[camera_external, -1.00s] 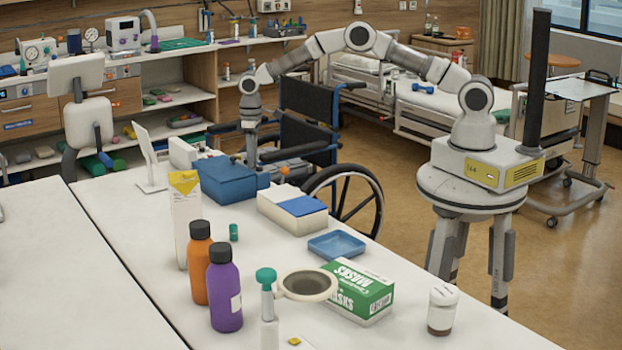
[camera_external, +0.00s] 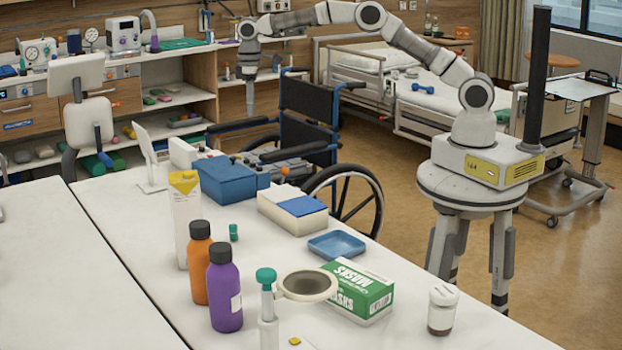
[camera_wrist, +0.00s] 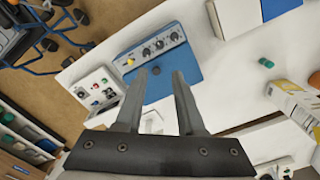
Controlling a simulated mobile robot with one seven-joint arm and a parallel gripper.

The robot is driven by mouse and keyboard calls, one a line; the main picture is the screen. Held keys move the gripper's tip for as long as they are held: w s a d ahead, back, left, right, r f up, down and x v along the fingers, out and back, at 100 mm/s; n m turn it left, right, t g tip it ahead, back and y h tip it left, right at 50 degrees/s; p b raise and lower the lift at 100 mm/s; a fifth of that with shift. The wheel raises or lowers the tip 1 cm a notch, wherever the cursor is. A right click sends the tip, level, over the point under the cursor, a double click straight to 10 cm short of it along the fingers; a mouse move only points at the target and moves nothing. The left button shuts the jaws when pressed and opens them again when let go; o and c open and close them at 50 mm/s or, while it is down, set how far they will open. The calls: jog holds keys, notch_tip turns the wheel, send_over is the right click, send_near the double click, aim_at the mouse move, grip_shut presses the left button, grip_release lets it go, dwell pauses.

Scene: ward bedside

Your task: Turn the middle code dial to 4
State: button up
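A blue box (camera_external: 228,180) stands on the table in the external view; its dial face is turned away there. In the wrist view, the blue box (camera_wrist: 187,73) shows a grey panel with a row of small dark dials (camera_wrist: 160,45) and a yellow spot at one end. The dial markings are too small to read. My gripper (camera_external: 250,112) hangs pointing down in the external view, beyond the table and apart from the box. In the wrist view, my gripper (camera_wrist: 159,75) has its two fingers spread with nothing between them; the fingertips overlap the box's near edge in the picture.
A white panel with coloured knobs (camera_wrist: 100,90) lies left of the blue box in the wrist view. A white box with a blue lid (camera_external: 292,210), a tall carton (camera_external: 186,215) and a small teal cap (camera_external: 234,232) stand nearby. A wheelchair (camera_external: 305,130) is beyond the table.

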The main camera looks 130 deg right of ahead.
jog(key=shift+r, duration=0.75)
jog(key=m+t+h+b, duration=0.1)
jog(key=t+h+b, duration=0.2)
send_near(253, 163)
jog(key=x, duration=0.7)
jog(key=shift+d+f, duration=0.2)
jog(key=shift+f, duration=0.1)
dwell(0.4)
grip_shut()
